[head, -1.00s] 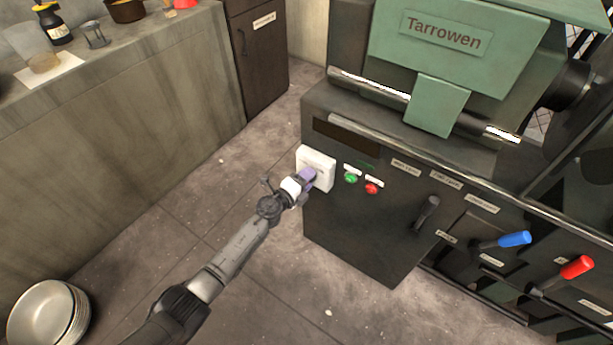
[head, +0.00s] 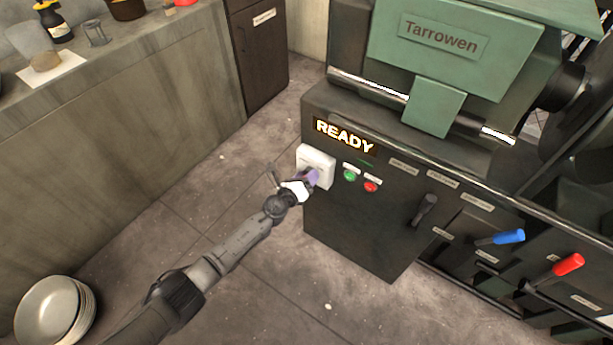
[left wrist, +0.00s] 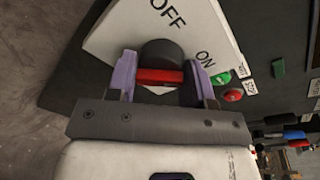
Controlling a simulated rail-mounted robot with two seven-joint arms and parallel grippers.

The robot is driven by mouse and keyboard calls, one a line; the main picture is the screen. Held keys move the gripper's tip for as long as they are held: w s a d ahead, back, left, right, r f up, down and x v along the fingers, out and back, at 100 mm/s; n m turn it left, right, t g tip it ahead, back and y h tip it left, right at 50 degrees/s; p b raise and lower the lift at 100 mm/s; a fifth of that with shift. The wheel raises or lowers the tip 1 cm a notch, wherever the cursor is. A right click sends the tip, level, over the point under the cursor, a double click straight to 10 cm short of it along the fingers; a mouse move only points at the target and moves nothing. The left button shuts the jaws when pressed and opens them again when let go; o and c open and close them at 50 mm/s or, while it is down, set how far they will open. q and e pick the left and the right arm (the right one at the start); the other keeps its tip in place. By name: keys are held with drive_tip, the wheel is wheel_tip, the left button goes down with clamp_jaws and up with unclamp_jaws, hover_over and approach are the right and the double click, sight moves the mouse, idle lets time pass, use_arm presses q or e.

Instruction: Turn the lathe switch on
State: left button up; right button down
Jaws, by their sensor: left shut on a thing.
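The lathe switch is a white plate (head: 317,159) on the front left of the dark lathe cabinet. In the left wrist view the plate (left wrist: 205,32) carries the words OFF and ON and a round dark knob (left wrist: 160,54) with a red bar (left wrist: 160,77). My left gripper (head: 313,177) is at the plate; in the left wrist view its purple fingers (left wrist: 160,82) are shut on the knob, one on each side. A display (head: 344,136) above the plate reads READY in lit letters. My right gripper is not in view.
A green button (head: 350,175) and a red button (head: 371,186) sit right of the switch. A black lever (head: 424,210), a blue handle (head: 509,237) and a red handle (head: 569,264) stand farther right. Stacked bowls (head: 50,312) are at lower left. The floor between counter and lathe is clear.

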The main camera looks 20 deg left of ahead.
use_arm(q)
drive_tip(key=shift+w+d+r+m, duration=0.1)
drive_tip(key=shift+r+m, duration=0.2)
drive_tip(key=shift+m, duration=0.2)
drive_tip(key=o, duration=0.9)
drive_tip(key=shift+f, duration=0.2)
drive_tip(key=shift+c, duration=0.2)
drive_tip(key=shift+s, duration=0.25)
drive_tip(key=p+v, duration=0.5)
drive_tip(key=v, duration=0.8)
drive_tip(key=shift+s+r+p, duration=0.15)
drive_tip(key=shift+s+p, duration=0.05)
drive_tip(key=shift+p, duration=0.15)
